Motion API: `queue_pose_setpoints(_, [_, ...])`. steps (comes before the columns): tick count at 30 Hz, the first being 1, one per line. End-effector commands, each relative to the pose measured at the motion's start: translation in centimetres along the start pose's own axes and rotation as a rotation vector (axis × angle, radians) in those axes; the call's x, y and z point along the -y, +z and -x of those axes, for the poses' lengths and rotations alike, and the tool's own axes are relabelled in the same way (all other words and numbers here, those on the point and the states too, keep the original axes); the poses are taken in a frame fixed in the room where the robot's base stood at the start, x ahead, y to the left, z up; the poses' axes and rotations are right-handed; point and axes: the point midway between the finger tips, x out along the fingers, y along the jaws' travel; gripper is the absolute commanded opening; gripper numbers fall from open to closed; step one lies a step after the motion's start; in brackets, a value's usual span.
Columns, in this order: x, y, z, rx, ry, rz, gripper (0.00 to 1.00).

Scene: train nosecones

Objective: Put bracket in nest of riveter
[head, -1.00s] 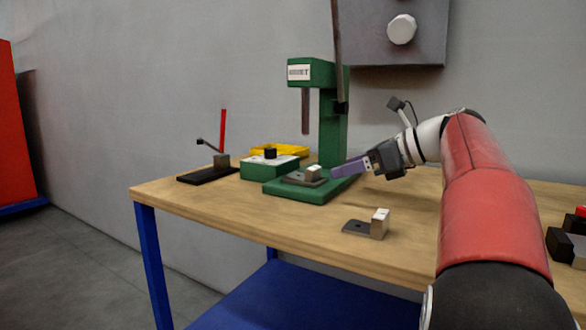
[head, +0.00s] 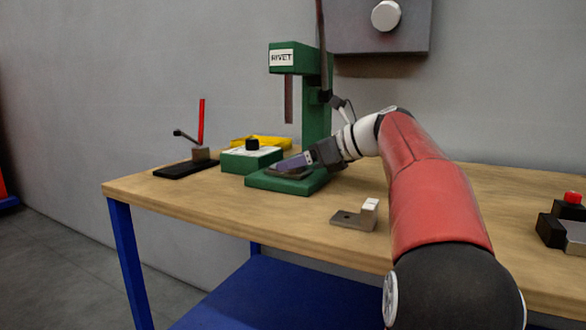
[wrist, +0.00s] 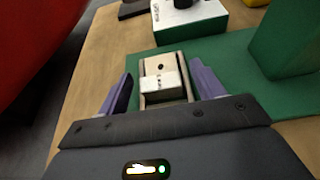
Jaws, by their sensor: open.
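The green riveter (head: 317,118) stands on the table, with its nest on the low base. In the wrist view, a bracket (wrist: 158,68), a pale plate with a hole and an upright white-faced block, lies within the walls of the nest (wrist: 179,52). My gripper (wrist: 162,70) is open, with one purple finger on each side of bracket and nest. I see a gap at both sides. In the head view, my gripper (head: 284,165) is low over the riveter base and hides most of the nest and bracket.
A similar grey piece with a white-faced block (head: 357,216) lies on the table (head: 220,204) in front of the riveter. A green box with a black knob (head: 251,159), a yellow tray (head: 263,141) and a red-levered fixture (head: 190,163) stand left. Black blocks (head: 551,230) sit far right.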

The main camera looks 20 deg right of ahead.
Motion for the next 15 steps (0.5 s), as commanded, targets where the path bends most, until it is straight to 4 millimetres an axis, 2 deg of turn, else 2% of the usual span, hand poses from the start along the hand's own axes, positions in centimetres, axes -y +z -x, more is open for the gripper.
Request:
queue_pose_setpoints(2, [0.01,-0.01,0.02,0.0,0.0,0.0,0.63])
queue_pose_setpoints(12, [0.02,-0.02,0.04,0.0,0.0,0.0,0.19])
queue_pose_setpoints(15, [0.02,0.0,0.05,0.0,0.0,0.0,0.15])
